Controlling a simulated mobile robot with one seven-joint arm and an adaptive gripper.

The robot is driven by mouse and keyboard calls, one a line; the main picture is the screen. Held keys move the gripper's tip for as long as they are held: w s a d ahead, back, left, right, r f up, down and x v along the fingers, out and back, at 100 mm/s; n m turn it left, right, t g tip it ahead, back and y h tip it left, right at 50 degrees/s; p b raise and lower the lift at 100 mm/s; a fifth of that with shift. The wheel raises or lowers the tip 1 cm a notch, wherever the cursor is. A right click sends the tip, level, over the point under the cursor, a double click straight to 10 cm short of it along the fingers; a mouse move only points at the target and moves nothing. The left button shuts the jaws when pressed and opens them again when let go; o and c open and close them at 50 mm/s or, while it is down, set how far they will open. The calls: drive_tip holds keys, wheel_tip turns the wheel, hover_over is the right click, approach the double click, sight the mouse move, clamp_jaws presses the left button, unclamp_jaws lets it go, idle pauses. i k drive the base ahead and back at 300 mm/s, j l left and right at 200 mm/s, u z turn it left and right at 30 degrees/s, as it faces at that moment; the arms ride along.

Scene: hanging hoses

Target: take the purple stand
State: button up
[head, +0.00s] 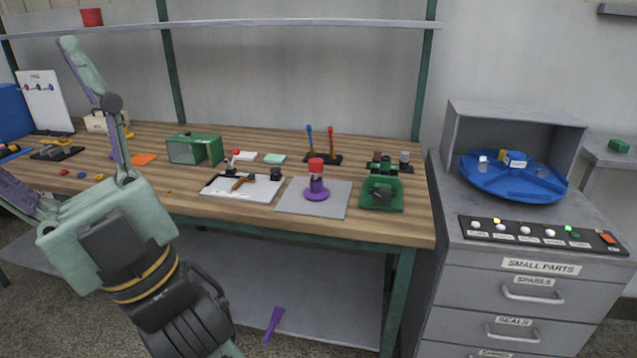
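The purple stand (316,195) stands upright on a grey mat (288,200) near the bench's front edge, in the middle of the head view. It has a round purple foot, and a pale body with a red top sits on its upper part. I cannot tell whether the red-topped piece is separate from it. My gripper (45,130) is at the left, close to the camera and well apart from the stand. Its two fingers are spread wide, one pointing up and one running out of the left picture edge. No object shows between the visible finger parts.
A white board with small tools (242,190) lies left of the mat, and a green device (381,194) stands right of it. Behind are blue and red levers (322,145) and a green box (194,149). A purple tool (273,322) lies low under the bench. A grey cabinet (530,225) stands right.

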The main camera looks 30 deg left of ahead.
sight(318, 193)
drive_tip(key=i+l, duration=0.15)
drive_tip(key=i+l+u, duration=0.4)
drive_tip(key=u, duration=0.2)
drive_tip(key=i+u, duration=0.1)
drive_tip(key=u, duration=0.4)
drive_tip(key=i+u, duration=0.1)
drive_tip(key=u, duration=0.35)
drive_tip(key=i+u, duration=0.1)
drive_tip(key=u, duration=0.4)
drive_tip(key=i+l, duration=0.15)
drive_tip(key=i+j+u, duration=0.05)
